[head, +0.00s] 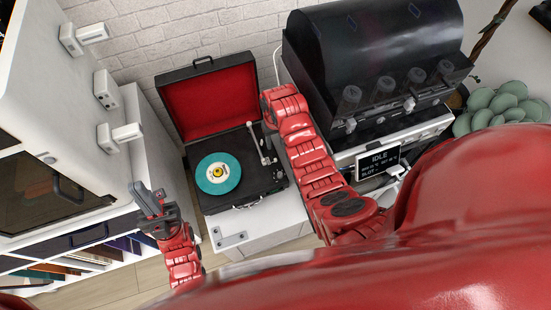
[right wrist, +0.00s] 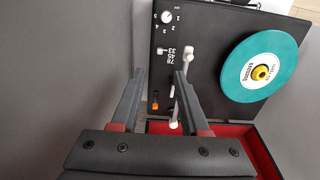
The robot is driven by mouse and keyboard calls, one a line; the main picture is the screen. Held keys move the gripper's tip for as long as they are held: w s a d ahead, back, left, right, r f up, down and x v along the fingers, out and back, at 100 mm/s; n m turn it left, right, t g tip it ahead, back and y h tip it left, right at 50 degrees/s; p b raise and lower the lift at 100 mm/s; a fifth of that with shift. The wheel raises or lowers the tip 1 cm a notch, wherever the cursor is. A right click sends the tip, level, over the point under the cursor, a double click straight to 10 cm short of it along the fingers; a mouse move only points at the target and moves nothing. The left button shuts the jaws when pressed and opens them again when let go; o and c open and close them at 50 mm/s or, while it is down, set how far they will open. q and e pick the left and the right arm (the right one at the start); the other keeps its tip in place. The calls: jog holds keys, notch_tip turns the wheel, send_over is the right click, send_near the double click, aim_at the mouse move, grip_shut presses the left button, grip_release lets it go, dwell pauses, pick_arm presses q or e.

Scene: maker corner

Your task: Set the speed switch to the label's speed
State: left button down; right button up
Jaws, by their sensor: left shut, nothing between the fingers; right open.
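The record player (head: 240,188) stands open on the white cabinet, with a teal record (head: 218,173) on it. In the right wrist view the record (right wrist: 283,72) has a white and yellow label (right wrist: 262,71), its print too small to read. The small white speed switch (right wrist: 160,51) sits beside the printed 33, 45 and 78, seemingly nearest 33. My right gripper (right wrist: 158,78) is open and empty above the deck, its fingers apart from the switch; in the head view its fingers are not clearly visible. My left gripper (head: 148,200) is shut and empty, left of the player.
The white tonearm (right wrist: 173,95) lies close to my right fingers. A round white knob (right wrist: 166,17) and an orange part (right wrist: 155,106) are on the same deck. The raised red-lined lid (head: 210,100) stands behind it. A black-hooded machine (head: 375,60) with an IDLE display (head: 378,164) stands right.

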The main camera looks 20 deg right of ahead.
notch_tip(320, 180, down, 12)
jog(key=b, duration=0.5)
jog(key=shift+b, duration=0.35)
jog(key=shift+r, duration=0.1)
grip_shut()
dwell(0.7)
